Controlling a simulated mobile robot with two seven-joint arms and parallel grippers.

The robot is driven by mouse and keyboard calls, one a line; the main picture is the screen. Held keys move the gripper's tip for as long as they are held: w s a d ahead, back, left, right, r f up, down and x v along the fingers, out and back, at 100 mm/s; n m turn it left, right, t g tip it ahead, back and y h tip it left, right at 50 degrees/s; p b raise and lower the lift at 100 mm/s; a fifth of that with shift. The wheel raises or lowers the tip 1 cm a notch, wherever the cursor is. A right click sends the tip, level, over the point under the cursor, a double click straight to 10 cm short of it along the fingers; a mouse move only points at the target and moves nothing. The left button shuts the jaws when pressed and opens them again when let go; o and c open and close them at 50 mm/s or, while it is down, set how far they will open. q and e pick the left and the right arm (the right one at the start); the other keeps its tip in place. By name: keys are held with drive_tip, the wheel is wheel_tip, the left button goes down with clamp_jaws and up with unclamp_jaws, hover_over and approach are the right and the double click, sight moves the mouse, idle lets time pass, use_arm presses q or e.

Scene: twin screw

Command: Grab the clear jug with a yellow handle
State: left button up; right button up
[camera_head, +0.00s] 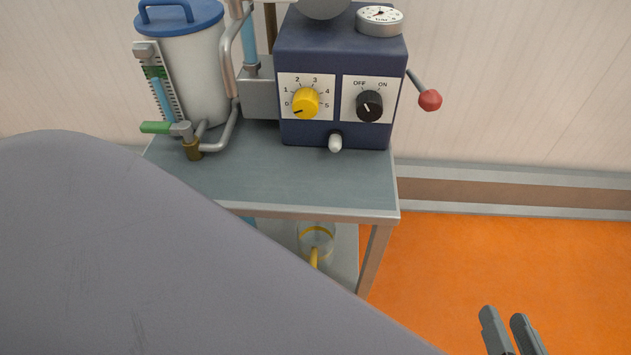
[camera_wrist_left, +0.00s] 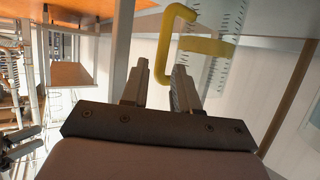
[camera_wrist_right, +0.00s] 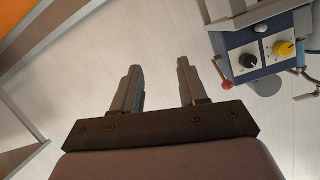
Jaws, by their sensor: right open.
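The clear jug (camera_head: 318,236) with a yellow handle (camera_head: 314,257) stands on the lower shelf of the cart in the head view. In the left wrist view the jug (camera_wrist_left: 222,72) shows graduation marks, and its yellow handle (camera_wrist_left: 165,48) reaches between my left fingertips. My left gripper (camera_wrist_left: 161,68) is open around the handle, with a gap to the fingers. The left gripper is hidden in the head view. My right gripper (camera_head: 506,320) is open and empty at the lower right; it also shows in the right wrist view (camera_wrist_right: 158,68).
The cart top (camera_head: 290,180) carries a dark blue control box (camera_head: 340,60) with knobs, and a white canister (camera_head: 190,70) with a blue lid. A red-tipped lever (camera_head: 430,99) sticks out from the box. Orange floor (camera_head: 480,260) is clear to the right of the cart.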

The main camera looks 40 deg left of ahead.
sight(315, 252)
use_arm(q)
drive_tip(key=b+x, duration=0.1)
drive_tip(key=x, duration=0.1)
drive_tip(key=b+x, duration=0.2)
drive_tip(key=x, duration=0.1)
drive_tip(key=shift+w+a+f, duration=0.1)
drive_tip(key=shift+w+f, duration=0.05)
drive_tip(key=shift+f, duration=0.35)
drive_tip(key=shift+w, duration=0.2)
use_arm(e)
drive_tip(key=shift+s+d+n+t+h, duration=0.15)
drive_tip(key=shift+d+n+t, duration=0.1)
drive_tip(key=shift+d+t, duration=0.2)
drive_tip(key=shift+s+d+n+t+h, duration=0.15)
drive_tip(key=shift+d+n+t, duration=0.15)
drive_tip(key=shift+d, duration=0.25)
use_arm(q)
drive_tip(key=shift+c, duration=0.3)
clamp_jaws()
